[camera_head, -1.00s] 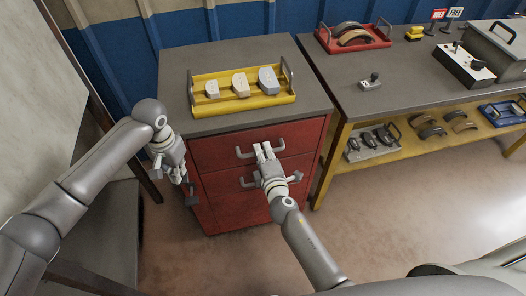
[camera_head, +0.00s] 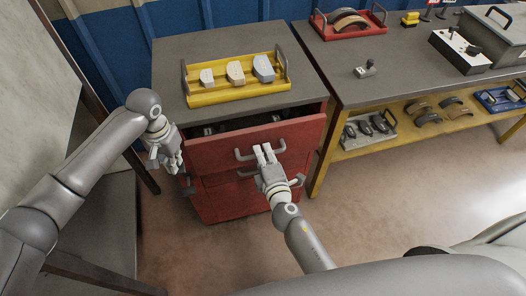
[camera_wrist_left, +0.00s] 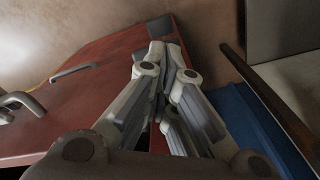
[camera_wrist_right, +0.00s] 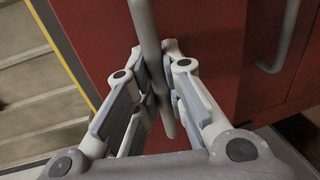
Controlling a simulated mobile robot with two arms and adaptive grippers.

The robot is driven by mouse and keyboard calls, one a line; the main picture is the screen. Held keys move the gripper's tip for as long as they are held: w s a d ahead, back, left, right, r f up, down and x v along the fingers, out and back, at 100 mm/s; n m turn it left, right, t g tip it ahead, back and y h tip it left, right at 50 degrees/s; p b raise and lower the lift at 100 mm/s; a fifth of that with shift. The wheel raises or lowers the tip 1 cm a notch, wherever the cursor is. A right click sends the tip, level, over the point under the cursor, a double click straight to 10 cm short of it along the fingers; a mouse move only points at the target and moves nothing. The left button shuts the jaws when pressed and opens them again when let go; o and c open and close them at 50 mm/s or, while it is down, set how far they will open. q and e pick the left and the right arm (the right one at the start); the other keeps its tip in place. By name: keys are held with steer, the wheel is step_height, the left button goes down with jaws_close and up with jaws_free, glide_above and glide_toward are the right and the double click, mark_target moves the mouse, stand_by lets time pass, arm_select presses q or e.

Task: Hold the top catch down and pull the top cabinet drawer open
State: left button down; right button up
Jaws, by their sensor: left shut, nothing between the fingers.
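The red cabinet (camera_head: 235,204) stands in the middle of the head view. Its top drawer (camera_head: 213,154) is partly open, with dark contents (camera_head: 225,125) showing behind its front. My right gripper (camera_head: 263,150) is shut on the top drawer handle (camera_head: 242,155); the bar (camera_wrist_right: 146,25) runs between its fingers in the right wrist view. My left gripper (camera_head: 177,168) is shut and empty at the cabinet's left edge. A dark catch (camera_head: 189,190) shows just below it. The top catch is not clearly visible, and I cannot tell whether the left fingertips (camera_wrist_left: 163,55) touch it.
A yellow tray (camera_head: 215,97) with several pads stands on the cabinet top. A workbench (camera_head: 400,75) with a red tray (camera_head: 380,32), a control box (camera_head: 462,56) and a lower shelf stands close at the right. The floor in front is clear.

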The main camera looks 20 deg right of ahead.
arm_select(q)
steer(key=shift+s+f, duration=0.1)
steer(key=shift+f, duration=0.05)
arm_select(e)
steer(key=o, duration=0.5)
steer(key=v, duration=1.2)
arm_select(q)
step_height(320, 180, up, 11)
stand_by(1.8)
stand_by(0.5)
